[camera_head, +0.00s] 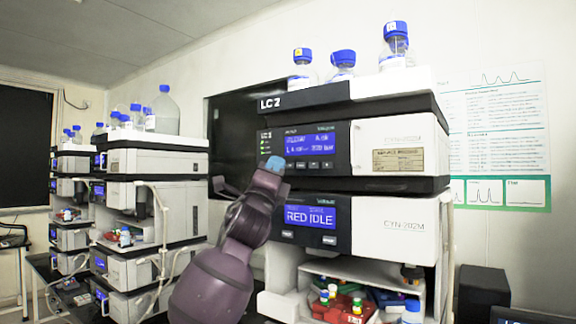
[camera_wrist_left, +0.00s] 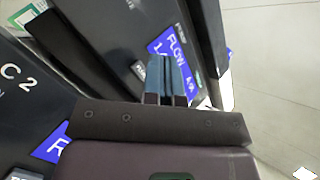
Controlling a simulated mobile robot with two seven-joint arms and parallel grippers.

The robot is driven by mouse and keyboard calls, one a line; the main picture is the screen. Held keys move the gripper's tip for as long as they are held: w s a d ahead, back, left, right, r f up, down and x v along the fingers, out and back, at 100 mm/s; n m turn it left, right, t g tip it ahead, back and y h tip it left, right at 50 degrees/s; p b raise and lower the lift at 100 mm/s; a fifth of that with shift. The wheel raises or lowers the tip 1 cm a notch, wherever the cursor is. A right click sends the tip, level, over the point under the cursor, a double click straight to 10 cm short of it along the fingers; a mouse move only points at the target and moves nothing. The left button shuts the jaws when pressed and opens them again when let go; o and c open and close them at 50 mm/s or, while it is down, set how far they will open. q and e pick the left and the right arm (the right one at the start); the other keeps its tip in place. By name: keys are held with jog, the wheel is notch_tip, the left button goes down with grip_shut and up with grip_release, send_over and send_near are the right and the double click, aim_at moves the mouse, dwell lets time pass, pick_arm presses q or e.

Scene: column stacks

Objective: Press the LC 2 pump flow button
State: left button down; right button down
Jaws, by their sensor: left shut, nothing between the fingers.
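The LC 2 stack (camera_head: 345,97) stands right of centre in the head view. Its upper module has a blue display (camera_head: 311,142) with a row of small dark buttons (camera_head: 313,165) below it; their labels are too small to read there. My left gripper (camera_head: 275,163) is shut and empty, its blue fingertips at the left end of this row. My right gripper is out of view.
Blue-capped bottles (camera_head: 342,66) stand on top of the stack. An open bay below holds a red vial rack (camera_head: 345,310). Another instrument stack (camera_head: 155,200) stands at the left.

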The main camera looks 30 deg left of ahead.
pick_arm(q)
jog(key=s, duration=0.2)
jog(key=s+p, duration=0.1)
jog(key=s, duration=0.2)
jog(key=shift+a+p, duration=0.2)
jog(key=shift+p, duration=0.1)
dwell(1.0)
